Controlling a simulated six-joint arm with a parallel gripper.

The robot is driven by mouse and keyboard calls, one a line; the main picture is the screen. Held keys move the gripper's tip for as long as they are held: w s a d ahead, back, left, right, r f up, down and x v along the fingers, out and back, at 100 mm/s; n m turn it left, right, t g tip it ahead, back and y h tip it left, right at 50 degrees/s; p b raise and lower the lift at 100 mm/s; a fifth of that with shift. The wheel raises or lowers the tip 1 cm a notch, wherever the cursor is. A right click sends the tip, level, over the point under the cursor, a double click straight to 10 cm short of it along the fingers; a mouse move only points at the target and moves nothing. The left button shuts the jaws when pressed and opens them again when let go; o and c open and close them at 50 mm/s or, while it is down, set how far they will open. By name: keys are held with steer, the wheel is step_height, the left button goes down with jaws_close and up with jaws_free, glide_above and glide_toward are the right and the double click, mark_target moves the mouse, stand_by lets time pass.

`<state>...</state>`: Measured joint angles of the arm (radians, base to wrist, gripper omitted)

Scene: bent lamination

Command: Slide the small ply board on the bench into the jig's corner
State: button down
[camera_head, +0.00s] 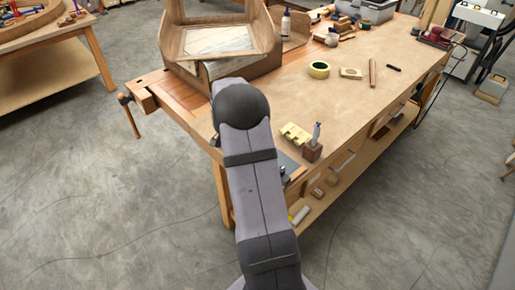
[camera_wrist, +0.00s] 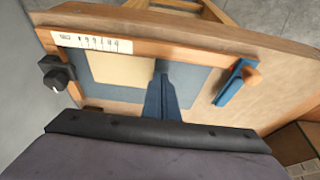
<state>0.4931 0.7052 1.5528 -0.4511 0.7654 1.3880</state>
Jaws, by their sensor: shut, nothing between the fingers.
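The small ply board (camera_wrist: 115,70) is a pale cream piece lying flat on a blue-grey mat (camera_wrist: 200,80) in the wrist view. The jig's wooden fence (camera_wrist: 150,46) runs along the board's far side, with a printed paper scale on it. A black knobbed part (camera_wrist: 55,74) sits at the fence's left end. My gripper (camera_wrist: 162,68) is shut and empty, its blue fingers pointing down by the board's right edge. I cannot tell whether they touch it. My arm hides the board and gripper in the head view.
A blue clamp with a wooden knob (camera_wrist: 236,82) stands right of the mat. The bench middle is mostly clear.

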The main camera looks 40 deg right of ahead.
steer(key=shift+s+b, duration=0.85)
steer(key=shift+s, duration=1.5)
steer(key=shift+w, duration=0.25)
steer(key=shift+w, duration=0.4)
steer(key=shift+r+p, duration=2.1)
steer(key=shift+r, duration=1.45)
